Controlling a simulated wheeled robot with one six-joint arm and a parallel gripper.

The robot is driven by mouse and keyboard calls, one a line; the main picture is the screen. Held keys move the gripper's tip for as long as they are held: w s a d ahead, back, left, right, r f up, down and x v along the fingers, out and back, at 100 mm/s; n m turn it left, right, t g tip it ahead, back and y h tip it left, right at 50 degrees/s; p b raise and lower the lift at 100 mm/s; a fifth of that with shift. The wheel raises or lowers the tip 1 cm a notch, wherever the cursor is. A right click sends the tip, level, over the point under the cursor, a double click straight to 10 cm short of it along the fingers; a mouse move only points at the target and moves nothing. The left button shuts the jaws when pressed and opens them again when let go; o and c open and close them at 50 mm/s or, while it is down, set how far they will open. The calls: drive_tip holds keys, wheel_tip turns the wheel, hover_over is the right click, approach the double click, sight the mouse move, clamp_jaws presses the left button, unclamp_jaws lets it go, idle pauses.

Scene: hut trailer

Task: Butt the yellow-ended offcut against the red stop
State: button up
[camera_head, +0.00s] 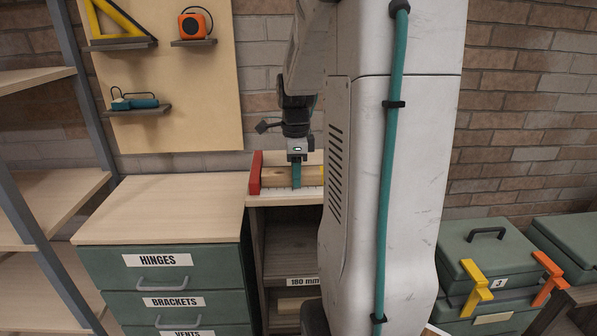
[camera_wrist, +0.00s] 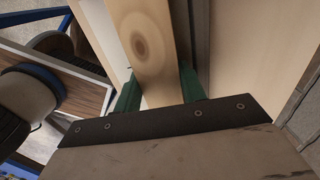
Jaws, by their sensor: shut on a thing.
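The red stop (camera_head: 255,174) stands upright at the left end of a small bench with a pale back fence. A wooden offcut (camera_head: 277,182) lies along the fence, its left end at the red stop with no clear gap in the head view; I cannot tell if they touch. My gripper (camera_head: 297,177) points down over the offcut, shut on it. In the wrist view my gripper (camera_wrist: 157,92) has its green fingers on both sides of the offcut (camera_wrist: 145,50), which shows a dark knot.
A drawer cabinet (camera_head: 160,210) with a bare wooden top stands left of the bench. An open shelf (camera_head: 290,245) labelled 180 mm lies below it. Green cases (camera_head: 487,255) stand at right. A pegboard (camera_head: 190,90) with tools hangs behind.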

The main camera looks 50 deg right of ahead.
drive_tip(key=shift+w+a, duration=0.1)
drive_tip(key=shift+w, duration=0.05)
drive_tip(key=o, duration=1.1)
wheel_tip(320, 180, up, 8)
drive_tip(key=shift+f, duration=0.1)
